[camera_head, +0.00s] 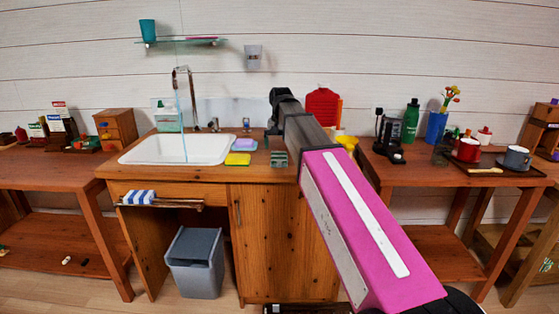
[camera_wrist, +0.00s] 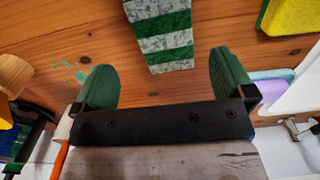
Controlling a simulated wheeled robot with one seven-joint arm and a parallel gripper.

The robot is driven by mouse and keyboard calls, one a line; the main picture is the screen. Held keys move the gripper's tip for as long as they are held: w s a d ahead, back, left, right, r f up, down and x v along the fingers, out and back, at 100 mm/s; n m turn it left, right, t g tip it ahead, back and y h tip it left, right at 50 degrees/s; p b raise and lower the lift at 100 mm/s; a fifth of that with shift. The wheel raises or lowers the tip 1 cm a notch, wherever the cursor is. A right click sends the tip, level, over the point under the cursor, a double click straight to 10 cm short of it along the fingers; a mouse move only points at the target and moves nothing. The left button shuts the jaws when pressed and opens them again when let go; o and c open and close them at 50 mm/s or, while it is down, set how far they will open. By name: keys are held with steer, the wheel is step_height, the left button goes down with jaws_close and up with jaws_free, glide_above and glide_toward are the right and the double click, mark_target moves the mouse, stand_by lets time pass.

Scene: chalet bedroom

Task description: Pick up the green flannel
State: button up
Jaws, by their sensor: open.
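The green flannel is a small folded cloth with green and grey-white stripes. It lies on the wooden washstand top (camera_head: 217,172), right of the sink in the head view (camera_head: 279,159). In the wrist view the flannel (camera_wrist: 163,38) runs from the top edge down into the gap between my fingers, its upper end cut off. My gripper (camera_wrist: 163,70) is open, with one green-padded finger on each side of the cloth and wood showing between. Neither finger visibly touches it. In the head view my arm's dark end hides most of the gripper.
A yellow-and-green sponge (camera_head: 237,159) and a lilac soap on a pale blue dish (camera_head: 245,145) lie left of the flannel. The white sink (camera_head: 178,149) is further left. A yellow bowl (camera_head: 347,141) stands to the right, behind my arm.

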mark_target(279, 156)
steer(key=f, duration=0.4)
steer(key=shift+s+a+f, duration=0.15)
steer(key=shift+a+f, duration=0.1)
steer(key=shift+f, duration=0.15)
steer(key=c, duration=1.1)
steer(key=shift+r, duration=0.1)
steer(key=shift+r, duration=0.5)
steer(key=r, duration=0.2)
steer(key=s+r, duration=0.1)
steer(key=shift+a+r, duration=0.35)
steer(key=shift+a, duration=0.05)
steer(key=s+a+r, duration=0.6)
steer(key=s+a, duration=0.1)
steer(key=shift+s, duration=0.25)
steer(key=shift+r, duration=0.1)
